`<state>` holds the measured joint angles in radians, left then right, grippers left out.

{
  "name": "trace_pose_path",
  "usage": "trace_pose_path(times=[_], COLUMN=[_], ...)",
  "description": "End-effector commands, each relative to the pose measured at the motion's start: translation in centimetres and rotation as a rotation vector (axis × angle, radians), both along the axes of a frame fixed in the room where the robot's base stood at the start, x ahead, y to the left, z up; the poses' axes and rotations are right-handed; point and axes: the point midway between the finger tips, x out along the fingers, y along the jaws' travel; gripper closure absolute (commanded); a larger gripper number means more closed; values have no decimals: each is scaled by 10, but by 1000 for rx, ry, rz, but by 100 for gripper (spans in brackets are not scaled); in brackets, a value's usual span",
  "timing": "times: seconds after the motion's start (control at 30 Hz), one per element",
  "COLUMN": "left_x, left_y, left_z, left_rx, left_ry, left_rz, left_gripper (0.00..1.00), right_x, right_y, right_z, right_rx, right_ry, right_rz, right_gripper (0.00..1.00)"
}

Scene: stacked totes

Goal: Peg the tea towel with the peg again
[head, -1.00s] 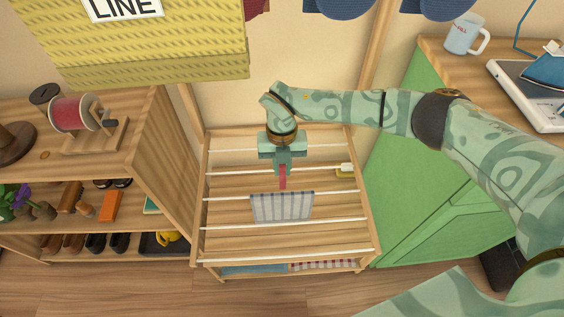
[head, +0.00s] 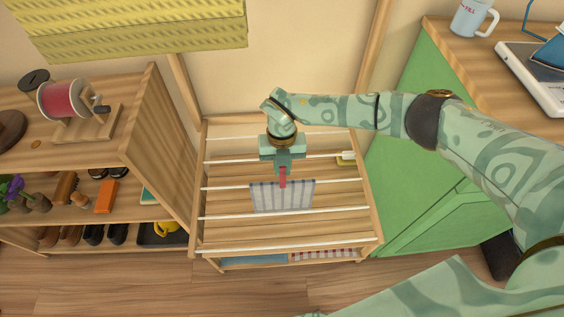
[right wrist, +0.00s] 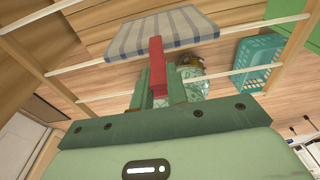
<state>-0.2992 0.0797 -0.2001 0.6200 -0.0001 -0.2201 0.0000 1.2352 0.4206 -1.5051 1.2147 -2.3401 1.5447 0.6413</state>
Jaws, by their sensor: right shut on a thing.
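The tea towel (head: 267,199), pale with blue-grey stripes, hangs over a white rail of the wooden drying rack (head: 370,215). It also shows in the right wrist view (right wrist: 190,31). My right gripper (head: 282,170) is shut on the red peg (head: 282,181), which also shows in the right wrist view (right wrist: 157,60). The peg points at the towel, and its tip overlaps the towel's top edge in the head view. In the right wrist view the tip reaches the towel's lower edge. I cannot tell whether they touch. My left gripper is out of view.
A wooden shelf unit (head: 150,130) stands left and a green cabinet (head: 410,175) right. A yellow woven thing (head: 130,30) is at the upper left. A teal basket (right wrist: 257,60) shows in the wrist view.

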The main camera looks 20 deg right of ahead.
Motion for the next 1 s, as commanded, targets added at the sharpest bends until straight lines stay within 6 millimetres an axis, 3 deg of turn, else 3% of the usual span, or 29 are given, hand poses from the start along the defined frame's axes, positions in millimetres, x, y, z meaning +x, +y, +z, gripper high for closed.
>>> trace_pose_path(times=[0.5,0.97,1.0], left_x=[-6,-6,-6], left_y=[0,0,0], left_z=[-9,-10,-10], left_rx=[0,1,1], left_ry=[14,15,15], left_rz=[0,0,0], left_gripper=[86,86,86], right_x=[0,0,0], right_y=[0,0,0], right_z=[-29,-32,-32], right_rx=[0,0,0], right_ry=[1,0,0], right_rz=[0,0,0], right_gripper=[100,100,79])
